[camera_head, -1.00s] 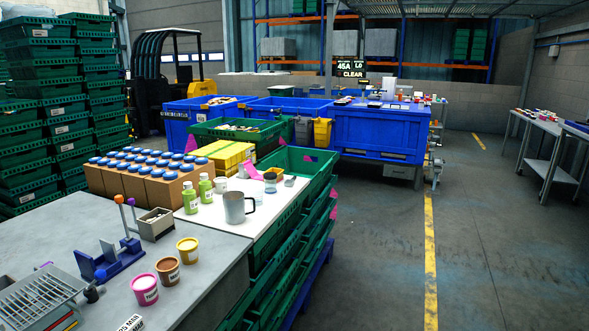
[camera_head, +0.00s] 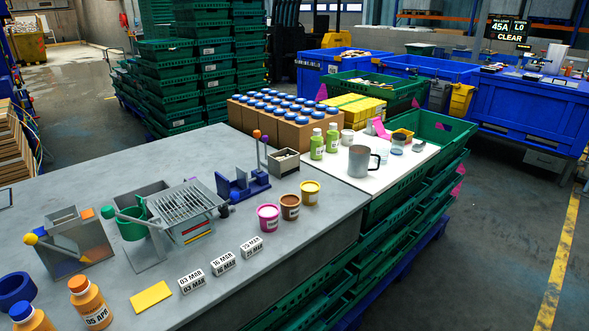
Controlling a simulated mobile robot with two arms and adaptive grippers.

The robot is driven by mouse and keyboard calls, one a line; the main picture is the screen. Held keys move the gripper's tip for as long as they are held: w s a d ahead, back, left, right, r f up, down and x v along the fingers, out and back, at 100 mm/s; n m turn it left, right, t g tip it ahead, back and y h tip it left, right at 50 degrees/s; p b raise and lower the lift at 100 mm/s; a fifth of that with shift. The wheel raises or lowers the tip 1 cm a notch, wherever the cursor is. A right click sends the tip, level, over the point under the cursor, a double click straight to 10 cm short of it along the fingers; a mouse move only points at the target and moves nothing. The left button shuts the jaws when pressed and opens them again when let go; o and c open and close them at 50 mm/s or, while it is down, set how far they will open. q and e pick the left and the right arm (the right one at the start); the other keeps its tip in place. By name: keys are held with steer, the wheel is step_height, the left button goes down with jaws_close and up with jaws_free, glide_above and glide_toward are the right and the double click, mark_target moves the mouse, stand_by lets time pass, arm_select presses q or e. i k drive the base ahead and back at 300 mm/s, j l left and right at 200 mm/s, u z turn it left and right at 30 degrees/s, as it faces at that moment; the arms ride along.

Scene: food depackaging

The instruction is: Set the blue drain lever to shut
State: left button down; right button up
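I cannot pick out the blue drain lever with certainty. A blue stand (camera_head: 243,186) on the grey bench carries two upright rods, one with an orange knob (camera_head: 257,134) and one with a purple knob (camera_head: 265,139). Left of it is a metal grate unit (camera_head: 183,206) with a small dark knob (camera_head: 225,211) at its right side; its colour is hard to tell. A green cup-like part (camera_head: 131,222) with an arm stands at the grate's left. Neither of my grippers is in view.
Pink (camera_head: 268,217), brown (camera_head: 290,206) and yellow (camera_head: 310,193) tubs stand right of the grate, with date blocks (camera_head: 223,263) in front. A metal box with a yellow-knobbed lever (camera_head: 31,239) and orange bottles (camera_head: 89,303) are at left. The bench's back left is bare.

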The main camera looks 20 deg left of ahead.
mark_target(234, 196)
steer(key=u, duration=1)
